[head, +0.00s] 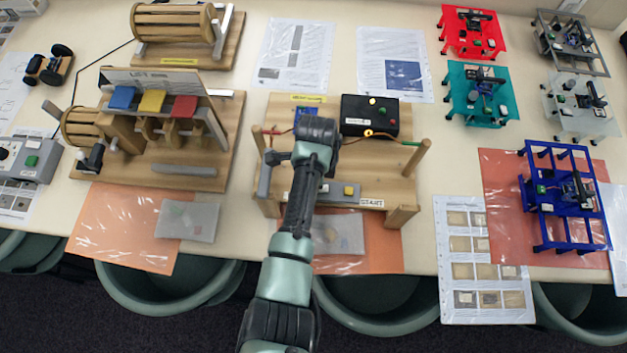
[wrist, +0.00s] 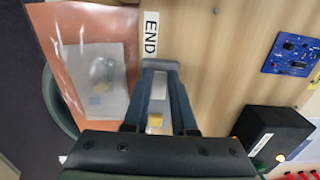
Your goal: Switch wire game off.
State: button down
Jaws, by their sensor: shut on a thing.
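The wire game stands on the table as a wooden board (head: 385,176) with wooden posts, a black box (head: 356,118) and a lit orange spot beside the box. A yellow piece (wrist: 155,121) shows between the fingers. What the tips grip is hidden.
A blue circuit board (wrist: 291,53) lies near the black box. A wooden game (head: 190,172) with coloured blocks stands at left. Red (head: 470,32), teal (head: 482,95) and blue (head: 563,196) frames stand at right. Green chairs line the front edge.

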jog(key=shift+d+r+y+p, duration=0.3)
jog(key=shift+y+p, duration=0.1)
jog(key=shift+y, duration=0.5)
jog(key=y, duration=0.3)
jog(key=shift+d, duration=0.3)
jog(key=c, duration=0.7)
grip_release()
jog(key=b+v, duration=0.1)
jog(key=v, duration=1.2)
jog(key=shift+f, duration=0.1)
